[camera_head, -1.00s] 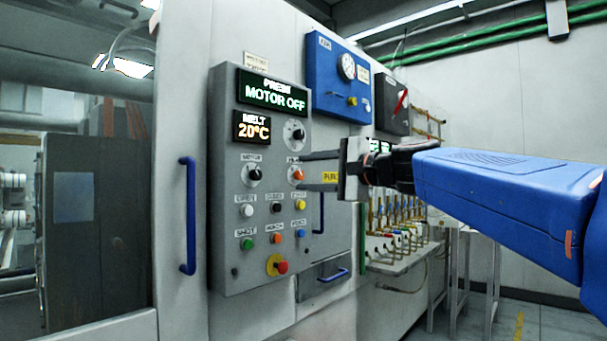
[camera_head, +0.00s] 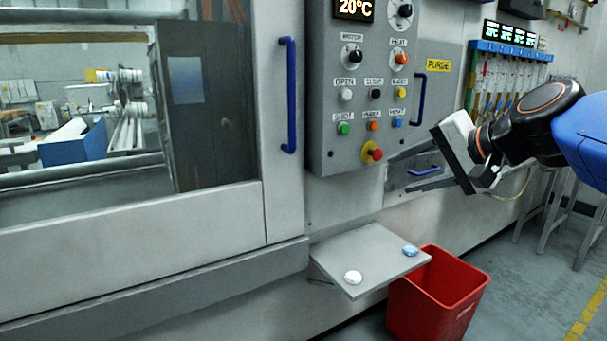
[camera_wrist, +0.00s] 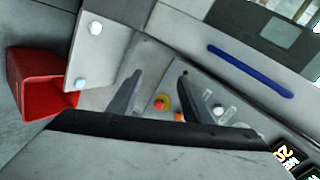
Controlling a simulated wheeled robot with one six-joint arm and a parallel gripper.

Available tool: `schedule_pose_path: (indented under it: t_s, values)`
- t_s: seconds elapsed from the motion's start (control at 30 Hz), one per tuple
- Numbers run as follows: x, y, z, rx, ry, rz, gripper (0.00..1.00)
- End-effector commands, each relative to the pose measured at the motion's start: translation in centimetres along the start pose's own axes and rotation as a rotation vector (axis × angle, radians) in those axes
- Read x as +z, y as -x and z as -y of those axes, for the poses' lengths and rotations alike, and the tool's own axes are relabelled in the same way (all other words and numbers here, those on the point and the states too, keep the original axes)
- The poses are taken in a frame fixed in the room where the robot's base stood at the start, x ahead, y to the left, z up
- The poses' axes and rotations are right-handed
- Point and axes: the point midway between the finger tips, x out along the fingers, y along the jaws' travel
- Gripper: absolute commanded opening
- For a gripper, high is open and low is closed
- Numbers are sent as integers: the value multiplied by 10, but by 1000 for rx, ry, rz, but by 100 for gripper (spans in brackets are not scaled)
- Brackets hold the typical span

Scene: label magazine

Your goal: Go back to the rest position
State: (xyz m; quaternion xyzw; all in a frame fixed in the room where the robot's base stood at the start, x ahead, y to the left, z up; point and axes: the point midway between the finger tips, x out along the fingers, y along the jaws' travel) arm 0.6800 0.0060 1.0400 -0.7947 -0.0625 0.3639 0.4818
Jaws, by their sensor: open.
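My gripper (camera_head: 400,171) is open and empty in the head view. Its two fingers point left, in front of the machine just below the right part of the control panel (camera_head: 345,110). In the wrist view my gripper (camera_wrist: 155,92) shows two spread fingers with nothing between them. The panel carries a red emergency button on a yellow base (camera_head: 372,153), and that button also shows past the fingertips in the wrist view (camera_wrist: 161,103).
A small grey shelf (camera_head: 365,262) holds a white puck (camera_head: 353,277) and a blue puck (camera_head: 409,250). A red bin (camera_head: 440,300) stands beneath its right end. Blue handles (camera_head: 288,95) stick out from the machine.

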Motion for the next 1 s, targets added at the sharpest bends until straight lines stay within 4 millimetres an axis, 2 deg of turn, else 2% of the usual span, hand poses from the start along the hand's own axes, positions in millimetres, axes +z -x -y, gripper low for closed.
schedule_pose_path:
  t_s: [0.03, 0.1, 0.17, 0.3, 0.4, 0.5, 0.6, 0.7, 1.0]
  values:
    - [19, -2, -26, 56, 58, 19, 45]
    - [41, -4, -64, 139, 145, 44, 45]
    - [58, -4, -97, 210, 223, 68, 45]
    - [96, 1, -175, 372, 409, 133, 45]
    - [116, 9, -226, 476, 538, 180, 45]
    - [130, 17, -267, 562, 647, 223, 45]
    - [139, 24, -296, 622, 725, 254, 45]
    - [142, 27, -310, 653, 766, 269, 45]
    - [143, 28, -313, 659, 775, 272, 45]
